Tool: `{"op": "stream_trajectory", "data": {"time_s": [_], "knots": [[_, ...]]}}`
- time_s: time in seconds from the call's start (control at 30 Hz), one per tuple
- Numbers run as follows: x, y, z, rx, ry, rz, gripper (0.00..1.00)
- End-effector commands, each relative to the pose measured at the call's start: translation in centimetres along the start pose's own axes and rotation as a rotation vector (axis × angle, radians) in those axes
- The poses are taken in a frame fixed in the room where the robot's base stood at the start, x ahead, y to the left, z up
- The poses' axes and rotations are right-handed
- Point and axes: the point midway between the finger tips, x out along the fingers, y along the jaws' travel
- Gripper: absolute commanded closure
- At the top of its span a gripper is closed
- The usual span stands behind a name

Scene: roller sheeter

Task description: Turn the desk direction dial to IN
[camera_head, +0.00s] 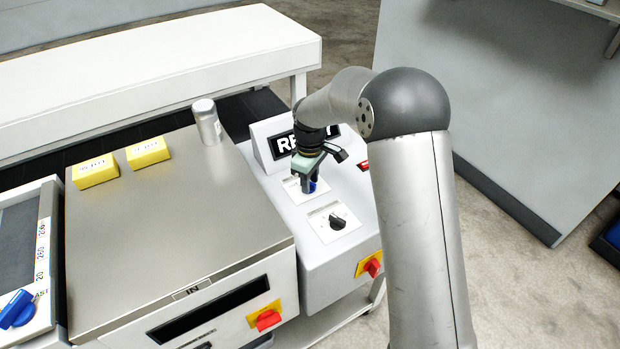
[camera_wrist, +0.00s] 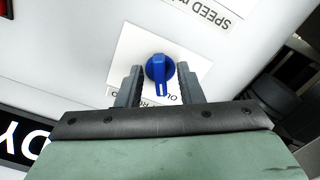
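The blue dial (camera_wrist: 158,67) sits on a white label plate (camera_wrist: 121,62) on the desk's light sloped panel. In the wrist view its narrow pointer end is toward my gripper, close to lettering that is partly hidden. My gripper (camera_wrist: 159,84) is open, with one dark finger on each side of the dial and a small gap visible beside it. I cannot tell whether the fingertips are down at the dial's height. In the head view my gripper (camera_head: 309,186) points down over the panel and hides most of the blue dial (camera_head: 311,187).
A black dial (camera_head: 338,221) on its own plate is nearer the front. A sign (camera_head: 284,144) stands behind my gripper. A red switch on yellow (camera_head: 371,265) is on the desk's front. A metal-topped machine (camera_head: 190,215) with yellow blocks (camera_head: 96,171) stands left.

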Motion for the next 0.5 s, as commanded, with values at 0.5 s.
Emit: {"op": "stream_trajectory", "data": {"time_s": [0.5], "knots": [[-0.03,0.01,-0.01,0.001,0.0,0.0,1.0]]}}
